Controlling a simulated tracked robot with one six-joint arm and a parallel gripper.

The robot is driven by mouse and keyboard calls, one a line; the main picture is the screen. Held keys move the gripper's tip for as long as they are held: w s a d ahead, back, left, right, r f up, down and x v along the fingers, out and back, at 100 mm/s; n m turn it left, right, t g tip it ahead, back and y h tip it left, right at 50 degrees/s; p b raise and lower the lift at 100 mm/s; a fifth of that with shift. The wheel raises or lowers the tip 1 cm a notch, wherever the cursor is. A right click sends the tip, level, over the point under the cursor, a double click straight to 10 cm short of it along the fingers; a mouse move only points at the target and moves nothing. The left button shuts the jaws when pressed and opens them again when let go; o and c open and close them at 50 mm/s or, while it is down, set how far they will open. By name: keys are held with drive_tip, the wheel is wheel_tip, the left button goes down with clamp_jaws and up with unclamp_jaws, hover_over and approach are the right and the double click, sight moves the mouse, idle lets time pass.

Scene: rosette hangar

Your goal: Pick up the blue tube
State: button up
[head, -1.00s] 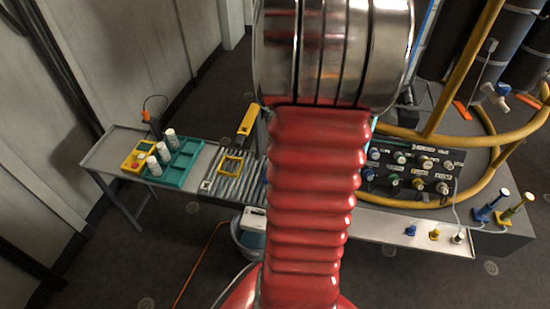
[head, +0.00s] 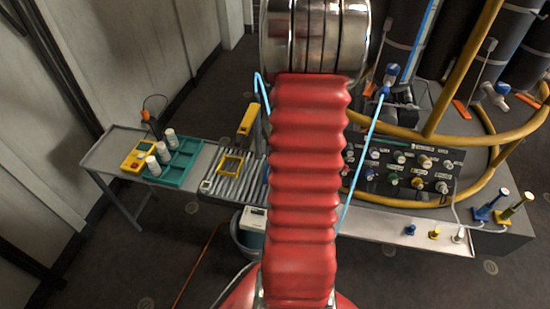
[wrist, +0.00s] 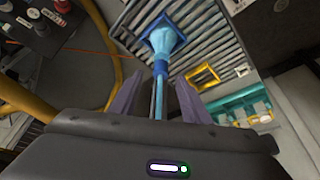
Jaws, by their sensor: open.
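In the wrist view a light blue tube (wrist: 158,95) runs between the two purple fingers of my gripper (wrist: 158,100). The fingers are open, with a gap on each side of it. Beyond the fingertips it has a darker blue collar and a flared light blue end, seen against a blue square frame (wrist: 177,43) over the rollers. In the head view light blue tubing (head: 362,165) shows on both sides of my red arm, with its middle hidden. My gripper is hidden there behind the arm.
A panel of knobs (head: 405,170) and curved yellow pipes (head: 441,135) stand to the right. A bucket (head: 236,243) is on the floor below.

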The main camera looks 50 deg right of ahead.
drive_tip(key=shift+x, duration=2.6)
clamp_jaws()
drive_tip(key=shift+r, duration=0.15)
wheel_tip(320, 180, up, 18)
idle(0.3)
